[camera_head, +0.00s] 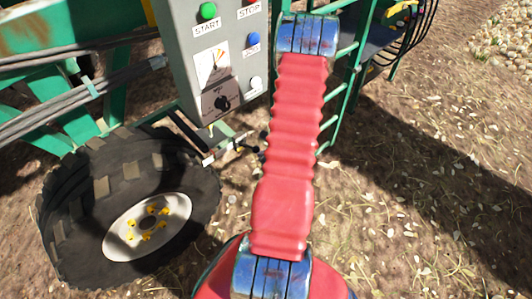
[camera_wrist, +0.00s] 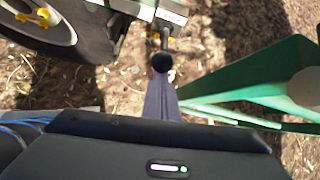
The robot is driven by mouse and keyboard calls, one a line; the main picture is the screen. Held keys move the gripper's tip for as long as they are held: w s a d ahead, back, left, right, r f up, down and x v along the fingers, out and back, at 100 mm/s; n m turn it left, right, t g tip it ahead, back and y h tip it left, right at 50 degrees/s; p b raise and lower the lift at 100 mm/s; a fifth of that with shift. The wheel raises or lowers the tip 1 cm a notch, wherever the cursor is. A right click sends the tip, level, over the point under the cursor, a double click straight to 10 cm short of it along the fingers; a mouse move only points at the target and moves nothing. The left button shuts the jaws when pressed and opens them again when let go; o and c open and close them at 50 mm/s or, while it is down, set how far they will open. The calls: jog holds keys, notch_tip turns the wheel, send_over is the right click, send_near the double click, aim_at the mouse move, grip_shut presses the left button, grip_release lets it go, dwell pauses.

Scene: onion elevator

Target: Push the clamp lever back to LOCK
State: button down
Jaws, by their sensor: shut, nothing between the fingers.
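The clamp lever shows in the wrist view as a short dark rod ending in a black ball knob (camera_wrist: 161,62), near the top centre. Beside its far end is a grey bar with a small label plate (camera_wrist: 171,17); its lettering is too small to read. My gripper (camera_wrist: 162,84) is shut and empty, and its narrow fingers point at the knob. The fingertips overlap or lie very close to the knob; I cannot tell whether they touch. In the head view the labelled bar (camera_head: 216,155) is small, left of my red arm, and my gripper is hidden.
A green frame beam (camera_wrist: 245,82) runs close on the right in the wrist view. A large black tyre (camera_head: 75,225) stands at lower left in the head view. Above the bar is a grey control box (camera_head: 185,50) with buttons and a dial. Straw-strewn soil (camera_head: 400,200) lies open at right.

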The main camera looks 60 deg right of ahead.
jog(key=shift+w+d+r, duration=0.15)
jog(key=shift+w, duration=0.05)
jog(key=shift+s+f, duration=1.35)
jog(key=shift+f, duration=0.4)
jog(key=v, duration=1)
jog(key=shift+w+r, duration=0.2)
jog(key=shift+w, duration=0.05)
